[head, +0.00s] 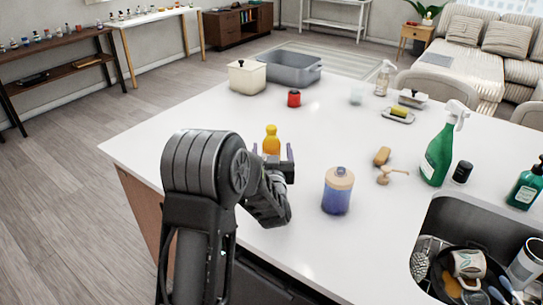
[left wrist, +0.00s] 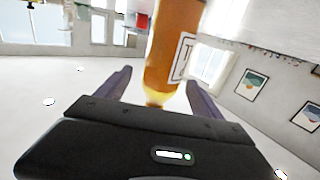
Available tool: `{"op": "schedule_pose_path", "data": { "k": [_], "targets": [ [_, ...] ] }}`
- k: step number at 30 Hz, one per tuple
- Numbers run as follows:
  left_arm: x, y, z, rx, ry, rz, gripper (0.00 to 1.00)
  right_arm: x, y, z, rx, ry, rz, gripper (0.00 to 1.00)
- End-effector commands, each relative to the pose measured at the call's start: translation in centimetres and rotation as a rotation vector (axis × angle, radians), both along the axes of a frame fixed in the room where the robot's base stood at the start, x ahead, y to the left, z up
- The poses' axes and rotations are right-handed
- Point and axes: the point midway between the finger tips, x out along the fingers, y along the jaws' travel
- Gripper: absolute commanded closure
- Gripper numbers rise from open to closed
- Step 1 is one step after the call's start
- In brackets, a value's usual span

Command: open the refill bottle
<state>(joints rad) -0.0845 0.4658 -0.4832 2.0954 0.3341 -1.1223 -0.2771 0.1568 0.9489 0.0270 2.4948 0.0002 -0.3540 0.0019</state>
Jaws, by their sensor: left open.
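A yellow-orange bottle (head: 271,140) stands upright on the white island near its left edge; its lower part is hidden behind my gripper. My left gripper (head: 273,160) is open, with one finger on each side of the bottle. In the left wrist view the amber bottle (left wrist: 174,50), with a white label, shows between the spread fingers of the left gripper (left wrist: 160,88). I cannot tell whether the fingers touch it. A blue bottle with a tan top (head: 338,190) stands right of the gripper. No label names either as the refill bottle. My right gripper is not in view.
A small red jar (head: 294,98), a cream pot (head: 247,77) and a grey basin (head: 289,68) stand behind. A brown brush (head: 381,156), a wooden tool (head: 392,174) and a green spray bottle (head: 438,155) lie or stand right, near the sink (head: 470,218).

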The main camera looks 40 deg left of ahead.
Motion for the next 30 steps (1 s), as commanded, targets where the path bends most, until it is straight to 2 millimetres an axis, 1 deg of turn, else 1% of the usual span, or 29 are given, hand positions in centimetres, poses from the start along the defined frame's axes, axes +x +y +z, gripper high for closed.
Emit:
{"op": "schedule_pose_path", "data": {
  "k": [5, 9, 12, 15, 30],
  "targets": [
    [0.8, 0.6, 0.2, 0.002, 0.000, 0.000, 0.23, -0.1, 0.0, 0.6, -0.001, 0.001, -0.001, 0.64],
    [2.4, 2.0, 0.3, 0.002, 0.002, 0.000, 0.23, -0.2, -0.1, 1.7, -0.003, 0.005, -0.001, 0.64],
    [3.4, 2.8, 0.1, 0.002, 0.000, 0.001, 0.23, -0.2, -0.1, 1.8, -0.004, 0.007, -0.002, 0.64],
    [4.0, 3.2, 0.0, 0.001, -0.001, 0.000, 0.23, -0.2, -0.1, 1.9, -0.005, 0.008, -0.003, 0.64],
    [4.1, 3.2, 0.0, 0.001, -0.001, -0.001, 0.23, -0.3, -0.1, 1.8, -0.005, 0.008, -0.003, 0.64]
  ]
}}
